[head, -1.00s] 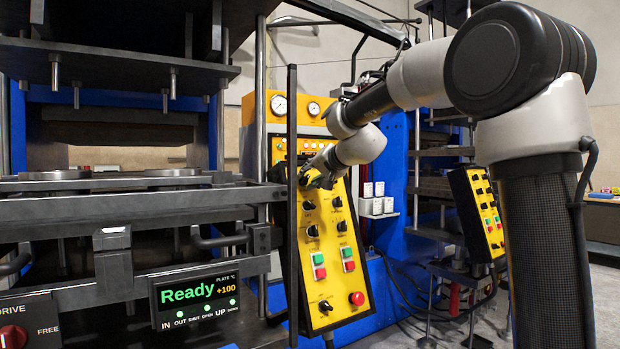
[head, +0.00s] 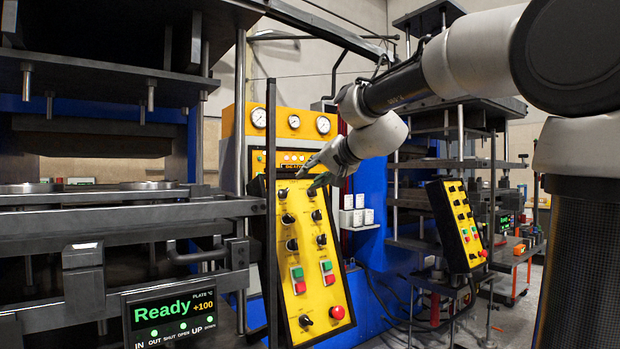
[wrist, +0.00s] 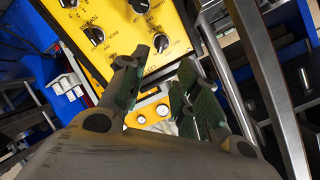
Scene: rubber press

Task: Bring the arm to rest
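My arm reaches in from the right in the head view, bent at the elbow. I cannot tell the exact gap between fingertips and panel.
The press (head: 90,230) stands at left, with a display (head: 172,312) reading "Ready +100". A dark upright post (head: 271,200) stands at the panel's left edge. A yellow gauge box (head: 290,122) is behind. A second yellow panel (head: 458,225) stands at right.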

